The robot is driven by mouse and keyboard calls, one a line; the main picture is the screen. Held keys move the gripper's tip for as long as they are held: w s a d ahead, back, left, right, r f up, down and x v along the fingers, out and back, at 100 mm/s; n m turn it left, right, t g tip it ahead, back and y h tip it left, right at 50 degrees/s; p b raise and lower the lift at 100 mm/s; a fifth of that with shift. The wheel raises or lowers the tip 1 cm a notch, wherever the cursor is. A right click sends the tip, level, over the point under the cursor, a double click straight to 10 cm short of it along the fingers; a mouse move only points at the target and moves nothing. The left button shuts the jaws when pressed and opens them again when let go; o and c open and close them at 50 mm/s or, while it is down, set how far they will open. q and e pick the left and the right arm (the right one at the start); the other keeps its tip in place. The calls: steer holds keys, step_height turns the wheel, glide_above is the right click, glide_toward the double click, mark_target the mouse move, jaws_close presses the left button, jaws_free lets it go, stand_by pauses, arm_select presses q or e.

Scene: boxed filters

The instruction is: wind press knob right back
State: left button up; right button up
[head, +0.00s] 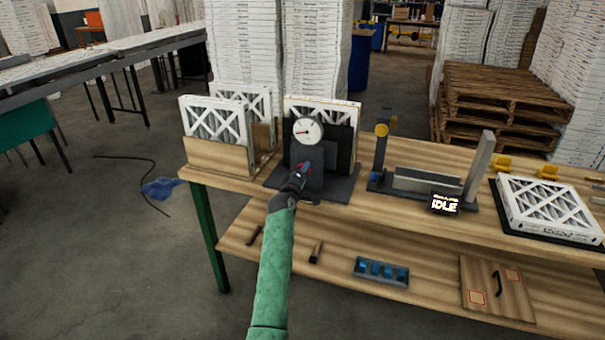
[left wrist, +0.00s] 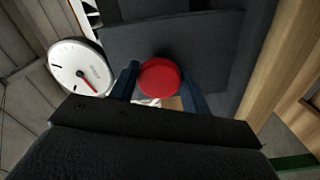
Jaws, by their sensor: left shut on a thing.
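The press (head: 340,150) is a dark upright frame on a dark base plate, with a filter in a white frame (head: 335,105) standing in it. A round white dial (head: 307,130) is at its upper front; in the left wrist view the dial (left wrist: 80,67) shows a red needle. The red press knob (left wrist: 159,77) is round and sits low on the press front. My left gripper (head: 303,170) reaches it from the front and is shut on the knob, with one blue finger on each side. My right gripper is not in view.
Filters stand in a wooden rack (head: 215,158) left of the press. To the right are a fixture with a sign reading IDLE (head: 445,204) and a flat filter (head: 548,208) on a dark mat. A lower shelf (head: 330,285) holds a blue-celled tray (head: 381,271) and hand tools.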

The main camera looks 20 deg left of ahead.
arm_select(q)
steer(key=shift+f+n, duration=0.1)
steer(key=shift+n, duration=0.4)
steer(key=o, duration=0.8)
steer(key=shift+o, duration=0.8)
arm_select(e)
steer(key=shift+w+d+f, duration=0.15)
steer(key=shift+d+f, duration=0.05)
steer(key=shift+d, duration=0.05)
arm_select(q)
steer(key=s+p, duration=0.3)
steer(key=s, duration=0.4)
steer(key=shift+s, duration=0.4)
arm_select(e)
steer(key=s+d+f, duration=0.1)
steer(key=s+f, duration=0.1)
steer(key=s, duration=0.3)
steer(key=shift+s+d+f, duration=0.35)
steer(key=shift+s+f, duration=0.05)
